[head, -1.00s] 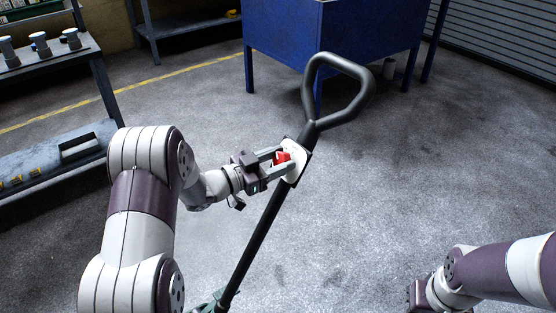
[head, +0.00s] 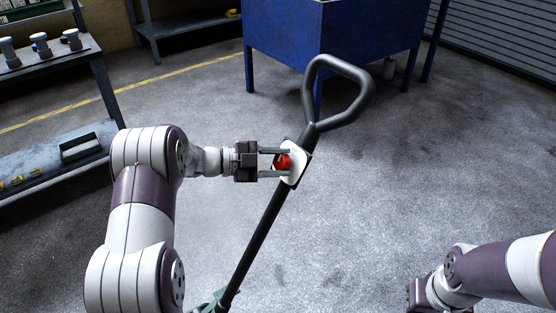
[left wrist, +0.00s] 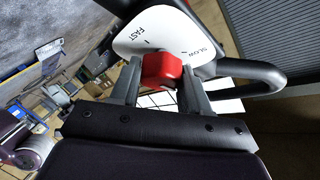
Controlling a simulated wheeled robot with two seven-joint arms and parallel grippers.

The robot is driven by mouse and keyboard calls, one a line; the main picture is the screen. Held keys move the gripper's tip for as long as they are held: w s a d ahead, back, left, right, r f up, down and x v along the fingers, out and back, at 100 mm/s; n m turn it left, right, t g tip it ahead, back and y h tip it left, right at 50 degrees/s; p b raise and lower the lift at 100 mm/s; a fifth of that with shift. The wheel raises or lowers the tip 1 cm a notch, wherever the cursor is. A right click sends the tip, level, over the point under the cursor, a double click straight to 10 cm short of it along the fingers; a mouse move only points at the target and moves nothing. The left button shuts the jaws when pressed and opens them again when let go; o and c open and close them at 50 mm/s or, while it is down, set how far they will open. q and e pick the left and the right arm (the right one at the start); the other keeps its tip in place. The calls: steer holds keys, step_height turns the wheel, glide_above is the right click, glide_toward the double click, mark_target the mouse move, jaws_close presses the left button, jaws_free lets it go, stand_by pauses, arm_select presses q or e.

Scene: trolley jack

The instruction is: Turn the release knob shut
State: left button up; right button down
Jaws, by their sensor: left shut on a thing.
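The red release knob (head: 283,162) sits on a white plate (head: 296,174) on the jack's black handle (head: 262,228). My left gripper (head: 281,162) comes in from the left, its two fingers on either side of the knob and shut on it. In the left wrist view the red knob (left wrist: 161,71) shows between the fingers (left wrist: 158,82), and the white plate (left wrist: 165,32) carries the words FAST and SLOW with tick marks. The knob's far side is hidden. My right arm shows at the lower right; its gripper (head: 420,297) is mostly cut off by the bottom edge.
The handle's black loop grip (head: 340,63) rises above the plate. A blue cabinet (head: 292,40) stands behind. A workbench (head: 48,65) with several grey-and-white parts is at the left, above a blue-grey case (head: 60,158). The floor right of the handle is clear.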

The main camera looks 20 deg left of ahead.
arm_select(q)
steer(key=shift+r+m+g, duration=0.1)
steer(key=shift+m+g, duration=0.4)
steer(key=shift+m, duration=0.2)
steer(key=o, duration=1)
steer(key=shift+d, duration=0.1)
steer(key=shift+o, duration=0.2)
steer(key=p+v, duration=0.2)
steer(key=v, duration=1)
steer(key=shift+s+a, duration=0.25)
steer(key=shift+a, duration=0.1)
